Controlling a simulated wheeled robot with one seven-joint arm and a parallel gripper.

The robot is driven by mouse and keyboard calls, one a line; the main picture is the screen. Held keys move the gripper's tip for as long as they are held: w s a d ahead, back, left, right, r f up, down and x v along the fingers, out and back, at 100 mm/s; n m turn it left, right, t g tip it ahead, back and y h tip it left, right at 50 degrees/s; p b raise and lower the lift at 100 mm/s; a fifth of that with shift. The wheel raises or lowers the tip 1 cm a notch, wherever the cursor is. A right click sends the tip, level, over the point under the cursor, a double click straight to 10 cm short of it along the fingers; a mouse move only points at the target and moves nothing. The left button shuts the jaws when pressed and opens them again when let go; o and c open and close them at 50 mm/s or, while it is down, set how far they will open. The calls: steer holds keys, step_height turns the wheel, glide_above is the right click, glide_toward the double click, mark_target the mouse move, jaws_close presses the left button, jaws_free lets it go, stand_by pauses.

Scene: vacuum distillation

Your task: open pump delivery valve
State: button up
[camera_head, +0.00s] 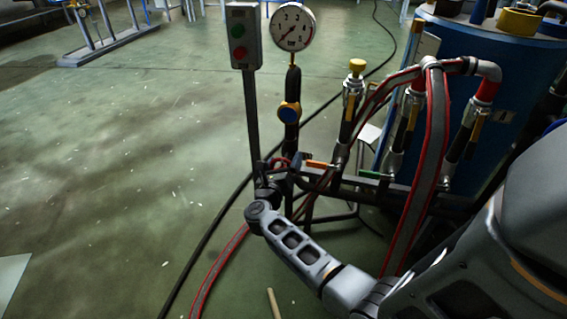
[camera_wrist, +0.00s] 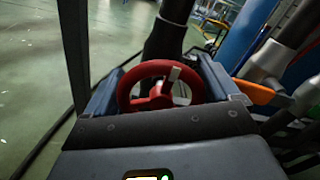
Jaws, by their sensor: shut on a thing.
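The pump delivery valve appears as a red handwheel (camera_wrist: 133,77) with a pale stem end, in the wrist view. It sits on a dark pipe (camera_wrist: 164,40). My gripper (camera_wrist: 160,68) has one blue-grey finger on each side of the wheel and is shut on it. In the head view my arm reaches in from the lower right to the foot of the dark pipe below the gauge. There the wheel shows only as a small bit of red (camera_head: 279,161), mostly hidden by my gripper.
A pressure gauge (camera_head: 293,27) tops the pipe. A post with a green and red button box (camera_head: 243,37) stands left. An orange lever (camera_head: 321,165), red-grey hoses (camera_head: 430,150) and a blue tank (camera_head: 480,60) are right. Floor at left is mostly open, with a black cable across it.

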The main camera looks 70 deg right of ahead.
steer(key=shift+c, duration=1)
